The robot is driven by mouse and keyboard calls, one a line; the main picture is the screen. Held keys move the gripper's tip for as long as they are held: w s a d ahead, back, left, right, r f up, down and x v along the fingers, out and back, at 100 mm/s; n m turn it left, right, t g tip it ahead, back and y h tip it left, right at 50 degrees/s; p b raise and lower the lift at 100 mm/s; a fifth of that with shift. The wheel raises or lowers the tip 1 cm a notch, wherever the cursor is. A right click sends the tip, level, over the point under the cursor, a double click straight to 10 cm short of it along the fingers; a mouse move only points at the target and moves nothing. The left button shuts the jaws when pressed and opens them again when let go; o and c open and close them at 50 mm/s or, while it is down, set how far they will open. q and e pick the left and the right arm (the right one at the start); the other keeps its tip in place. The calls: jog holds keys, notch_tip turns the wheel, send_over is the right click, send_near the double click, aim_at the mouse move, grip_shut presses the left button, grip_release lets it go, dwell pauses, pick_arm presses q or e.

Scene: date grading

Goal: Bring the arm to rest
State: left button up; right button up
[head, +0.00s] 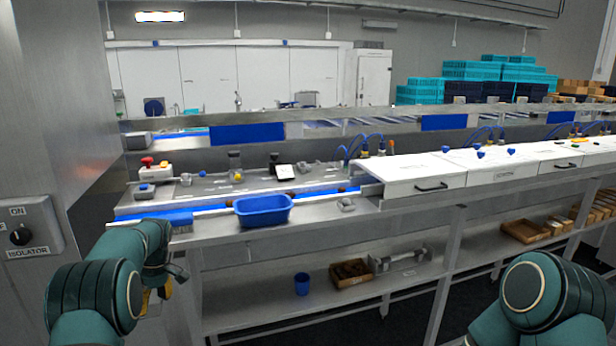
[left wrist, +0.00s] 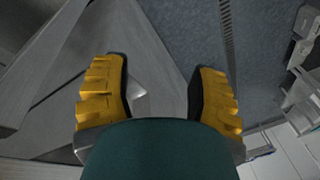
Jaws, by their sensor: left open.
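My left arm comes in at the lower left of the head view, and its yellow-fingered gripper (head: 152,302) hangs low in front of the bench, partly hidden by the arm. In the left wrist view my left gripper (left wrist: 158,95) shows its two yellow fingers apart with nothing between them. Behind the fingers are grey metal surfaces and dark floor. My right arm shows at the lower right of the head view, and its gripper is out of the picture.
A metal bench (head: 330,225) with a blue conveyor belt (head: 222,203) runs across. A blue tub (head: 263,210) stands at its front edge. An isolator box (head: 30,228) is on the left panel. A lower shelf holds a blue cup (head: 301,284) and a brown tray (head: 350,274).

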pick_arm(q)
jog(key=s+d+f+m+t+h+b, duration=0.1)
jog(key=s+d+f+m+h+b, duration=0.15)
jog(key=s+d+f, duration=0.6)
jog(key=s+d+f+m+t+h+b, duration=0.1)
jog(key=d+f+m, duration=0.4)
jog(key=f, duration=0.9)
jog(key=s+d+f+m+h+b, duration=0.1)
jog(key=s+d+f+m+b, duration=0.1)
jog(key=s+d, duration=0.6)
jog(key=s+d+f+m+t+h+b, duration=0.1)
jog(key=s+d+f, duration=0.3)
jog(key=s+d, duration=0.4)
jog(key=s+m+b, duration=0.1)
jog(key=s, duration=0.3)
jog(key=shift+m+h, duration=0.35)
